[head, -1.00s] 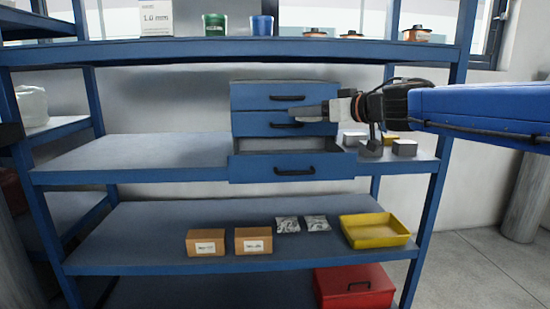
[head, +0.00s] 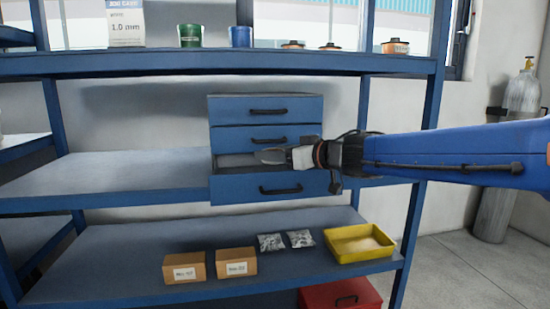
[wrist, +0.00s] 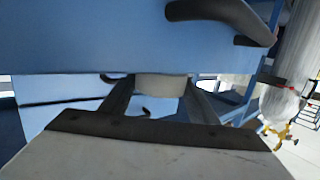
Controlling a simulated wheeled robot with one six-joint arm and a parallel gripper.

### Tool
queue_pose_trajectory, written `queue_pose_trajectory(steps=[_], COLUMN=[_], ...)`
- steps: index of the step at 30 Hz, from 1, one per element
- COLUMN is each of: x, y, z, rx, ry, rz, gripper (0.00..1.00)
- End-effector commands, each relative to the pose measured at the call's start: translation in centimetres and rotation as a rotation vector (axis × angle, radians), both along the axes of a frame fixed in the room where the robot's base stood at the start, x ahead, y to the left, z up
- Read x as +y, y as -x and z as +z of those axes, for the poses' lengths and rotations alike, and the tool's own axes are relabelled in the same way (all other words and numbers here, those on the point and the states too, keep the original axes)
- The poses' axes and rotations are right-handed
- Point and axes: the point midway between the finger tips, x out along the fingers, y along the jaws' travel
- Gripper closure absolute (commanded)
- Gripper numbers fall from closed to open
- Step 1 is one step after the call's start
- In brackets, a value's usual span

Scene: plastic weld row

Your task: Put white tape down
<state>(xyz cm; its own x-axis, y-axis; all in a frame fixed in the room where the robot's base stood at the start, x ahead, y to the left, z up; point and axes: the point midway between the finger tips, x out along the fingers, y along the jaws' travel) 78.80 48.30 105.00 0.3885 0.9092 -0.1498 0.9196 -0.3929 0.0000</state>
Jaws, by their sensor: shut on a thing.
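The white tape (wrist: 162,85) shows in the wrist view as a short white roll between my two dark fingers, its upper part hidden by a blue drawer front. My gripper (wrist: 160,98) is shut on it. In the head view my gripper (head: 270,156) reaches in from the right, at the opening of the pulled-out bottom drawer (head: 245,189) of the blue cabinet. I cannot make out the tape clearly there. The drawer's pale inside (head: 236,160) shows left of the fingers; the rest is hidden behind my gripper.
The two upper drawers (head: 240,108) are shut, close above my gripper, with black handles. The shelf (head: 120,175) left of the cabinet is clear. Below are cardboard boxes (head: 184,267), small bags (head: 271,242) and a yellow tray (head: 345,256). A gas cylinder (head: 523,95) stands at right.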

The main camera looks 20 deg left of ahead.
Motion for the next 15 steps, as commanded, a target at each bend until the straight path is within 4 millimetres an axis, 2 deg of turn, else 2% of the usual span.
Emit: queue_pose_trajectory(steps=[3,15], x=[-0.03,-0.02], y=[0.01,0.0], z=[-1.05,-1.42], rx=[0.002,0.0], ry=[-0.001,0.0], rz=[-0.001,-0.001], gripper=[0.67,0.67])
